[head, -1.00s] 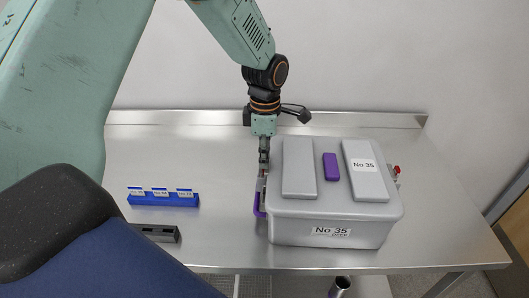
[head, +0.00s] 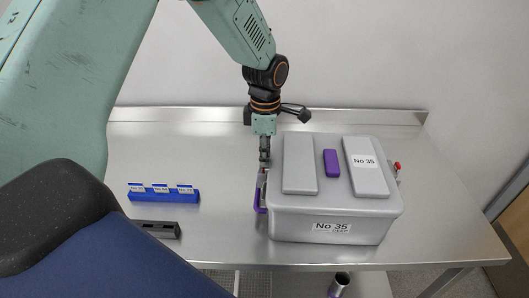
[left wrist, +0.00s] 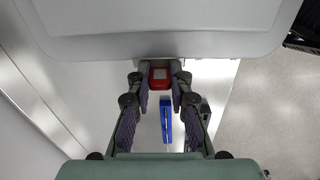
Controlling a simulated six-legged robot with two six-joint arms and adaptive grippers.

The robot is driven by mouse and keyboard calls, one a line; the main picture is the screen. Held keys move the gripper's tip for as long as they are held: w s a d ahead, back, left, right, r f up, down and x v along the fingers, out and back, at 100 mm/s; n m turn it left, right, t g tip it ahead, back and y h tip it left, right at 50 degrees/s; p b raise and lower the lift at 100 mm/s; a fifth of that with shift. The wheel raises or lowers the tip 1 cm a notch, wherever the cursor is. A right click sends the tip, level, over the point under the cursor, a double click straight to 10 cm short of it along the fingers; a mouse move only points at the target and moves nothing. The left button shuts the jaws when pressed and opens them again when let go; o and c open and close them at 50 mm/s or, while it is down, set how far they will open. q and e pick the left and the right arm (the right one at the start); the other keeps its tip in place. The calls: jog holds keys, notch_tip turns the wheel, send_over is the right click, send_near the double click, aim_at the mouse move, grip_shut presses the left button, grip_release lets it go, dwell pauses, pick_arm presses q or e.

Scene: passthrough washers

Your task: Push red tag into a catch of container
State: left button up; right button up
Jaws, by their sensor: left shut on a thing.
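A grey lidded container (head: 290,226) labelled No 35 stands on the steel table. My left gripper (head: 264,158) points down at its left side, near the catch there and above the purple handle (head: 258,197). In the left wrist view, the left gripper (left wrist: 160,76) is shut on the red tag (left wrist: 159,74), with a fingertip on each side. The tag is close against the wall of the container (left wrist: 160,42); whether it sits in the catch cannot be told. The head view hides this tag. Another red piece (head: 397,166) shows at the container's right side. My right gripper is not in view.
A blue holder (head: 163,197) with several white-labelled tags lies left of the container. A dark grey block (head: 163,230) with slots lies in front of it. The steel table (head: 200,150) is clear behind the holder. A raised rim runs along the back wall.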

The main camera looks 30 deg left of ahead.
pick_arm(q)
jog(key=shift+s+f, duration=0.25)
jog(key=shift+f, duration=0.05)
jog(key=o, duration=0.7)
jog(key=shift+o, duration=0.9)
jog(key=shift+w, duration=0.15)
jog(key=shift+r, duration=0.1)
jog(key=o, duration=0.6)
jog(key=shift+w, duration=0.1)
jog(key=shift+c, duration=0.2)
jog(key=shift+r, duration=0.1)
